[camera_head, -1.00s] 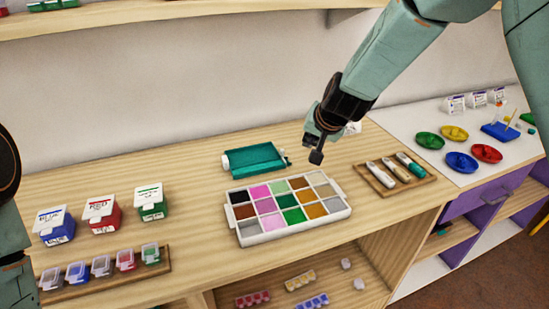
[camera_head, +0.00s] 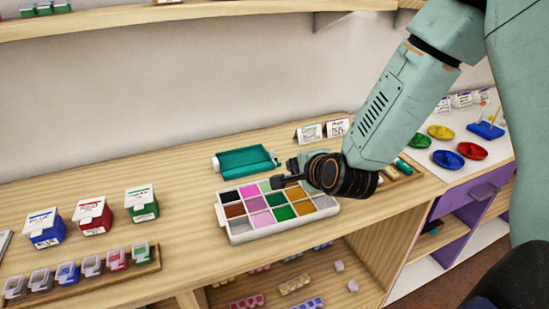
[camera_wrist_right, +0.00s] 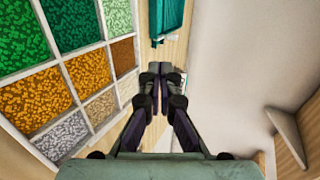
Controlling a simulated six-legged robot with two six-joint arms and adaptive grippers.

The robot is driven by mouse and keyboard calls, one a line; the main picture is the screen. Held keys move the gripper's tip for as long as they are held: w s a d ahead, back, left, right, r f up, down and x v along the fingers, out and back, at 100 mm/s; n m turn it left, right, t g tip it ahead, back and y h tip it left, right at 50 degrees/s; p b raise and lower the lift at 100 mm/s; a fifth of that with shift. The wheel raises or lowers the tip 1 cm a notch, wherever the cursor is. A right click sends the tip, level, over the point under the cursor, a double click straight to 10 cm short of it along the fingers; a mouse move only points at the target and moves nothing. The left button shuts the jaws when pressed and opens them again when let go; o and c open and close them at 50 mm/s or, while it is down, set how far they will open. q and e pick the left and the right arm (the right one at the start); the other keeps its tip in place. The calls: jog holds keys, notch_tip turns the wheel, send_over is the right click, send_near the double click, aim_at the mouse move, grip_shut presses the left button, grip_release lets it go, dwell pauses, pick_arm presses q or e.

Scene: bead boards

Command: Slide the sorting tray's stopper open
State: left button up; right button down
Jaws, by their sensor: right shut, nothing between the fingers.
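The teal sorting tray (camera_head: 247,161) lies on the wooden counter behind the white compartment box. My left gripper is out of view.
The white box (camera_head: 270,232) holds beads of several colours. Blue, red (camera_head: 92,216) and green boxes and a row of small lidded cups (camera_head: 92,264) stand left. Small cards (camera_head: 310,133) stand behind the gripper. Coloured dishes (camera_head: 447,159) lie right.

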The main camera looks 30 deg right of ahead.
send_near(272, 155)
jog(key=w+f+b, duration=0.1)
jog(key=w+f, duration=0.2)
jog(key=shift+w+d+f, duration=0.1)
jog(key=shift+d, duration=0.1)
jog(key=shift+w+a, duration=0.1)
jog(key=shift+w, duration=1.1)
jog(key=shift+s, duration=0.1)
